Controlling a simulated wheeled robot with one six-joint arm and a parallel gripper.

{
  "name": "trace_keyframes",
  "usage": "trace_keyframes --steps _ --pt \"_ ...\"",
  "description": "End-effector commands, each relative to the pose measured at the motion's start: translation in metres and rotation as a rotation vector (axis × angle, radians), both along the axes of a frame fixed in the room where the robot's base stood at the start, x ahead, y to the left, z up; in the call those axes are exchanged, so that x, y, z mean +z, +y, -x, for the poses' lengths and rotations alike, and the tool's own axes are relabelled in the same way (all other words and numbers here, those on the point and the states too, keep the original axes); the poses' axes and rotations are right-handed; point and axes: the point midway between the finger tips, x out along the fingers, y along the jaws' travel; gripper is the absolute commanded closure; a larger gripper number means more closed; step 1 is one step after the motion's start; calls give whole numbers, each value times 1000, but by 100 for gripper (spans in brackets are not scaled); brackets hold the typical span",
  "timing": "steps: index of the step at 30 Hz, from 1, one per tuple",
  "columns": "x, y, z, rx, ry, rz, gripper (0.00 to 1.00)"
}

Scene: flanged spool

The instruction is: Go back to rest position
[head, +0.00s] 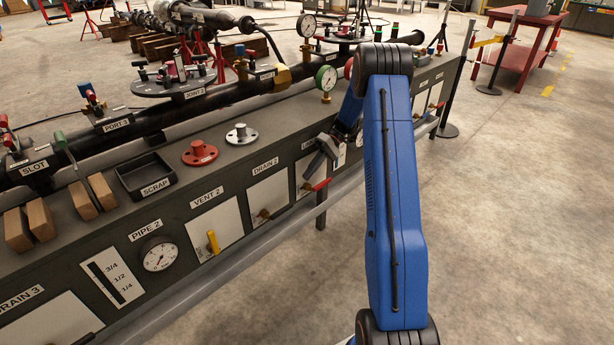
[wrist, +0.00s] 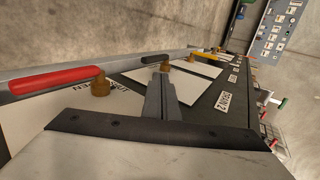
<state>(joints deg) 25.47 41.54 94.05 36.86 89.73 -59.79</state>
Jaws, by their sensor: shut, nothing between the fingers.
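The blue arm reaches across the middle of the head view and hides part of the bench.
A black SCRAP tray (head: 147,176) and wooden blocks (head: 40,219) are on the bench top's left. A black pipe with gauges and valves runs behind. A yellow lever (head: 212,242) sticks out from the VENT 2 panel. Concrete floor (head: 510,220) is clear at right; a red table (head: 528,45) stands farther back.

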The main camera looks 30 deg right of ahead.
Motion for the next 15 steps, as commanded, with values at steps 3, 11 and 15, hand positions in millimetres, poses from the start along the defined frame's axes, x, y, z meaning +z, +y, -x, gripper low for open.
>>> trace_keyframes --steps 3,11,15 --pt "0 0 0 0 0 0 100" --pt "0 0 0 0 0 0 100" --pt "5 3 2 1 0 10 100"
